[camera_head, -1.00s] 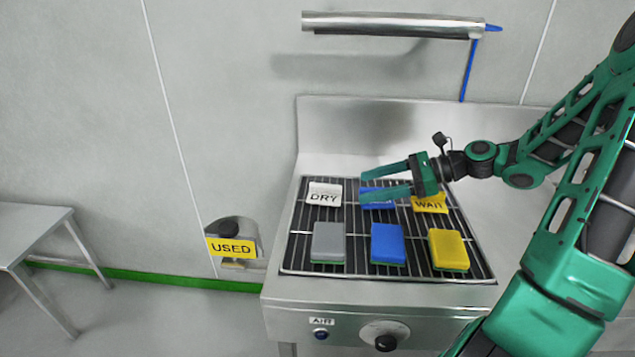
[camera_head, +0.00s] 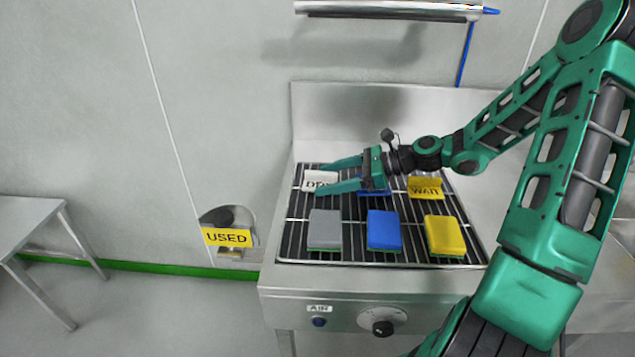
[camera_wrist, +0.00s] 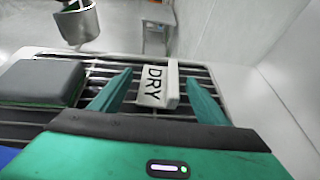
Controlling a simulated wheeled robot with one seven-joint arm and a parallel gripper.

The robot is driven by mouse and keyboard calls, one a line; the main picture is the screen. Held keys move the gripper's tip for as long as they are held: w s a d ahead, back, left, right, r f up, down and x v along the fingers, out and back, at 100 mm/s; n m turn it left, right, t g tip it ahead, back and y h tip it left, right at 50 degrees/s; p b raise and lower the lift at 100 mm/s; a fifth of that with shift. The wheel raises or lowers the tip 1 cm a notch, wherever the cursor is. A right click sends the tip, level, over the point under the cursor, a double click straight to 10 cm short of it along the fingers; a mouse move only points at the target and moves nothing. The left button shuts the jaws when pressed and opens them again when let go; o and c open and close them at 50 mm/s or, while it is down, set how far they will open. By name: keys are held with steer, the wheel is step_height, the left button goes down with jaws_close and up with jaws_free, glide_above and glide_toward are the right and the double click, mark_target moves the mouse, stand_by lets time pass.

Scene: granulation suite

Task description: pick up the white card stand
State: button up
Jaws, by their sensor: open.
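The white card stand (camera_head: 317,181) reads "DRY" and stands on the wire rack at its back left. In the wrist view the white card stand (camera_wrist: 155,86) lies between my two fingers, with a gap on each side. My gripper (camera_head: 328,178) is open, with its fingers pointing left around the stand. In the wrist view my gripper (camera_wrist: 155,95) is empty. In the head view a finger hides part of the card's lettering.
A grey sponge (camera_head: 324,229), a blue sponge (camera_head: 384,230) and a yellow sponge (camera_head: 444,235) lie on the rack's front. A yellow "WAIT" stand (camera_head: 425,188) and a blue stand (camera_head: 374,190) are behind. A "USED" holder (camera_head: 227,237) hangs on the wall.

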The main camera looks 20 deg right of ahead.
steer(key=shift+w+a+f, duration=0.15)
steer(key=shift+w+a, duration=0.05)
steer(key=shift+a, duration=0.15)
steer(key=c, duration=1.1)
